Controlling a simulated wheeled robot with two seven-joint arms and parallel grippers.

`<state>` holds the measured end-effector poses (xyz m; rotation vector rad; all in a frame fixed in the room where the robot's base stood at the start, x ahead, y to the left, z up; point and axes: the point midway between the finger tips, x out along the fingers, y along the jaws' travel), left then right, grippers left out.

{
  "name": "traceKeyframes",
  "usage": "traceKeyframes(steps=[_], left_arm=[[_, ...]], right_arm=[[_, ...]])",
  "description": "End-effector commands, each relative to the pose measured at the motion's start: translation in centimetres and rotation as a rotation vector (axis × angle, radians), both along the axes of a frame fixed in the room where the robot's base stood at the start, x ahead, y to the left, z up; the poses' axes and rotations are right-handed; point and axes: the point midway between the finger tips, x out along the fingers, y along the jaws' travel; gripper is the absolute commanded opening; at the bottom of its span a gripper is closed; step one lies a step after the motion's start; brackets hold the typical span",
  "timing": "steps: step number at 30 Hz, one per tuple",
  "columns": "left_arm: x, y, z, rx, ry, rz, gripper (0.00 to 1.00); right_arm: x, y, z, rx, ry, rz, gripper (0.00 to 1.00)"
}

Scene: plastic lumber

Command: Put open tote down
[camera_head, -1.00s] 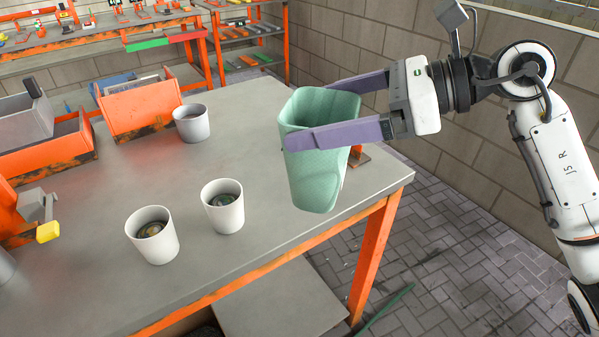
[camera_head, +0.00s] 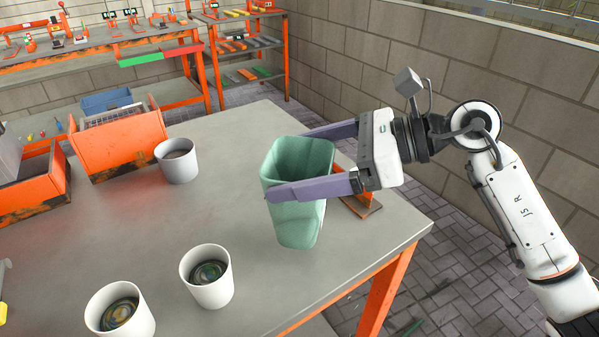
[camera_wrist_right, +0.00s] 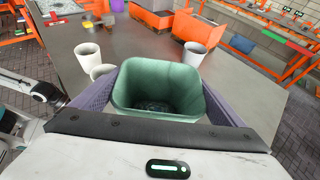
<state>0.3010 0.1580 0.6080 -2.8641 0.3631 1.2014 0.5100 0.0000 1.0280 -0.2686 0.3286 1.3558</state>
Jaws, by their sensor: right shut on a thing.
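The open tote (camera_head: 300,222) is a green, tapered, open-topped bin near the right end of the grey table (camera_head: 120,235). My right gripper (camera_head: 283,162) is shut on it, with one purple finger along each side below the rim. The tote is upright. I cannot tell whether its base touches the tabletop. In the right wrist view the tote (camera_wrist_right: 160,75) sits between the fingers, and its inside looks empty apart from a dark patterned bottom. My left gripper is not in view.
White cups (camera_head: 208,280) and (camera_head: 120,312) stand at the front of the table. A grey-white cup (camera_head: 177,162) stands behind, next to an orange bin (camera_head: 118,143). An orange bracket (camera_head: 360,204) is just right of the tote. The table middle is clear.

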Motion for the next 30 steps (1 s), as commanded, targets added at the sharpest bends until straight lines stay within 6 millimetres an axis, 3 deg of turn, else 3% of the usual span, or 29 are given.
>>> traceKeyframes(steps=[4, 15, 16, 26, 30], left_arm=[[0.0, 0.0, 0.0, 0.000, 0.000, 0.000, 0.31], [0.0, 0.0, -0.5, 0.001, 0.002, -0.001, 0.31], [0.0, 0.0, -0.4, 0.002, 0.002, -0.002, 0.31], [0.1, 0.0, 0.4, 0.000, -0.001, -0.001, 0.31], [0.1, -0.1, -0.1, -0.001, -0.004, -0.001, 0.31]], right_arm=[[0.0, 0.0, -1.9, 0.002, 0.001, 0.000, 0.47], [0.0, 0.0, -2.5, 0.002, -0.003, 0.000, 0.47], [0.0, 0.0, -2.4, 0.000, -0.001, -0.001, 0.98], [0.0, 0.0, -1.8, 0.000, 0.000, 0.000, 1.00], [-0.2, -2.0, -1.4, -0.003, -0.002, -0.004, 1.00]])
